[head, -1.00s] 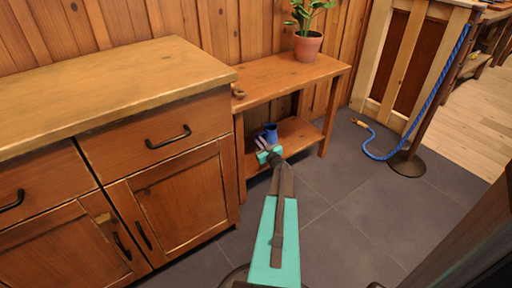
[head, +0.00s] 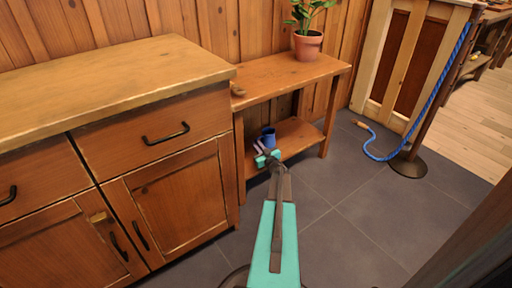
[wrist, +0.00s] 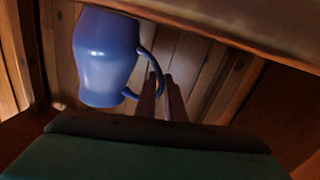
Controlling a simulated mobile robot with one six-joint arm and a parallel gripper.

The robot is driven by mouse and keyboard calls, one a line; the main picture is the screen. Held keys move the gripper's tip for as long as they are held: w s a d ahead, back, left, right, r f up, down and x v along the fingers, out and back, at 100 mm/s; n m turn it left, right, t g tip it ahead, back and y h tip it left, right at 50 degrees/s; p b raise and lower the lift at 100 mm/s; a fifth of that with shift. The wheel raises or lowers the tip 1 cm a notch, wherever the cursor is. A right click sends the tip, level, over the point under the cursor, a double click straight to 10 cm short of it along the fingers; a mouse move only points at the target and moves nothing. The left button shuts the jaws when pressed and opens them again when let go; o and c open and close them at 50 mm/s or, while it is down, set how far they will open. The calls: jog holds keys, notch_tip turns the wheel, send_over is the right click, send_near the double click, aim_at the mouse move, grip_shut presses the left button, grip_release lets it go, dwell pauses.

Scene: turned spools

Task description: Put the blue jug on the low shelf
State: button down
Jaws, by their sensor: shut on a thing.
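The blue jug (head: 268,136) is at the low shelf (head: 298,134) of the small wooden side table, below its top. In the wrist view the jug (wrist: 106,58) hangs close ahead, with its handle to the right. My gripper (head: 261,151) reaches in from the front, and in the wrist view its fingers (wrist: 163,98) are shut on the jug's handle. I cannot tell whether the jug's base touches the shelf board.
The table top (head: 285,78) lies close above the jug and holds a potted plant (head: 307,36). A wooden cabinet (head: 160,150) stands to the left. A rope post (head: 408,163) with a blue rope stands to the right. The grey floor in front is clear.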

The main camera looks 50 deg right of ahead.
dwell(0.3)
jog(key=c, duration=1.8)
grip_release()
jog(key=shift+f, duration=0.1)
jog(key=shift+c, duration=0.2)
jog(key=p+v, duration=0.3)
jog(key=v, duration=0.9)
jog(key=shift+p, duration=0.35)
jog(key=shift+s, duration=0.15)
